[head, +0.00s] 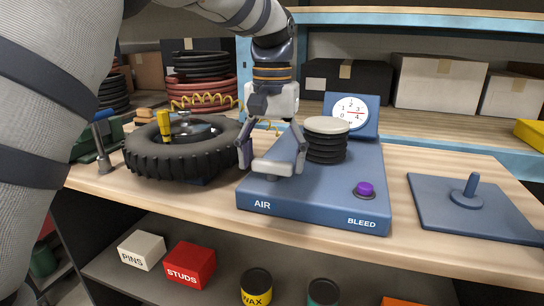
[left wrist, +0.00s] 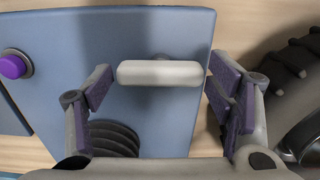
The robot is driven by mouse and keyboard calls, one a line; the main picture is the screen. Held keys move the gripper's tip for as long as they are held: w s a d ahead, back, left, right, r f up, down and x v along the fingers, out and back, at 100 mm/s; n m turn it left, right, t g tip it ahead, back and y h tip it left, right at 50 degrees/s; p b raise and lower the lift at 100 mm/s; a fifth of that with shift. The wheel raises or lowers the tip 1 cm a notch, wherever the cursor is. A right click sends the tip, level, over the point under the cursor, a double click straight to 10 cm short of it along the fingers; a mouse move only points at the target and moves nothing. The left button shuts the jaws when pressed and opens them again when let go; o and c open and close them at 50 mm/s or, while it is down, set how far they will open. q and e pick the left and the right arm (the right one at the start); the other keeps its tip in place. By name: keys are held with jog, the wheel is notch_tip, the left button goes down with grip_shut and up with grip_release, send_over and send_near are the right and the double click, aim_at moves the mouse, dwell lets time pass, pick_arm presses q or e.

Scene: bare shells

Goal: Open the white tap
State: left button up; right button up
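The white tap (head: 274,167) is a rounded bar handle on the front left of the blue pump base (head: 310,222), above the word AIR. Its bar lies roughly parallel to the base's front edge. My left gripper (head: 272,156) points down over it with its fingers spread. In the left wrist view the tap (left wrist: 160,73) lies lengthwise between the open fingertips (left wrist: 158,80), one near each end. I cannot tell whether either finger touches it. My right gripper is not in view.
On the base are black bellows (head: 326,150), a dial (head: 350,112) and a purple button (head: 364,189). A tyre (head: 185,155) lies close to the left. A blue plate with a peg (head: 468,192) lies right. Boxes (head: 440,82) stand behind.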

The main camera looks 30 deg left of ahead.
aim_at(272, 161)
pick_arm(q)
jog(key=shift+r, duration=0.1)
notch_tip(272, 161, up, 12)
dwell(0.5)
